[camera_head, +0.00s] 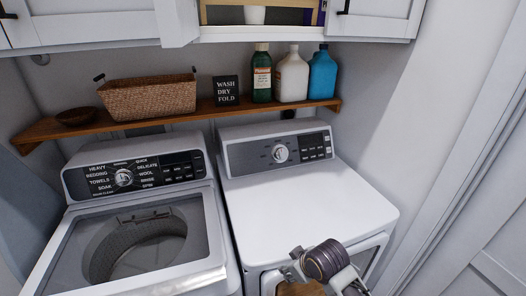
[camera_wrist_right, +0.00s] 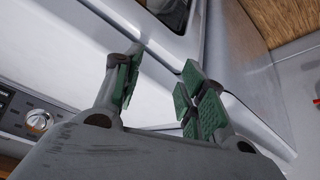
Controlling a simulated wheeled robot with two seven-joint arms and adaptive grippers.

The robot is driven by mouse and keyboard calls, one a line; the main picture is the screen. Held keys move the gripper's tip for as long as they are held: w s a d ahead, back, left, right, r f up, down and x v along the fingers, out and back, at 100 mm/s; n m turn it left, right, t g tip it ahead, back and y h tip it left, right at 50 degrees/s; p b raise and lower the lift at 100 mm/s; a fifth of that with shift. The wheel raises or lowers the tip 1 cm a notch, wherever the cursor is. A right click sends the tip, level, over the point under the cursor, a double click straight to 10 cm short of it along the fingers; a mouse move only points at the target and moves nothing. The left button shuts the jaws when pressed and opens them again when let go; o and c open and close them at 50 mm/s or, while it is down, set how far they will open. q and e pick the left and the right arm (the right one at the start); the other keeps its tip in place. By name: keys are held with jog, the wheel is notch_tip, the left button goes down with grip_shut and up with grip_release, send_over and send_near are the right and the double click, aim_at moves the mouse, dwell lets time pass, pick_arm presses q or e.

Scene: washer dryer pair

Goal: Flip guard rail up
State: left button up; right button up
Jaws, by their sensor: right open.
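I cannot make out a guard rail for certain in either view. An open cabinet section (camera_head: 262,14) with a wood-toned frame shows at the top of the head view, cut off by the picture's edge. My right gripper (camera_head: 322,276) is low in the head view, in front of the dryer (camera_head: 310,205). In the right wrist view its two green-padded fingers (camera_wrist_right: 162,72) stand apart with nothing between them. White appliance surfaces lie behind them, and I cannot tell whether they touch. My left gripper is not in view.
The washer (camera_head: 137,240) stands at left with its drum visible. Above the machines, a wooden shelf (camera_head: 180,114) holds a wicker basket (camera_head: 150,97), a small bowl (camera_head: 76,117), a black sign (camera_head: 226,91) and three bottles (camera_head: 292,76). A white wall (camera_head: 425,90) bounds the right.

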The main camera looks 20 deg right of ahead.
jog(key=w+r+n+t+y, duration=0.2)
jog(key=w+r+n+t, duration=0.25)
jog(key=w+r, duration=0.95)
jog(key=n+t+y, duration=0.5)
jog(key=n+t, duration=0.3)
jog(key=n, duration=0.6)
send_near(265, 1)
jog(key=v, duration=0.3)
jog(key=shift+s+d+r+g, duration=0.1)
jog(key=shift+r+g, duration=0.15)
jog(key=shift+p+x, duration=2.5)
jog(key=shift+x, duration=4.4)
jog(key=shift+f, duration=0.1)
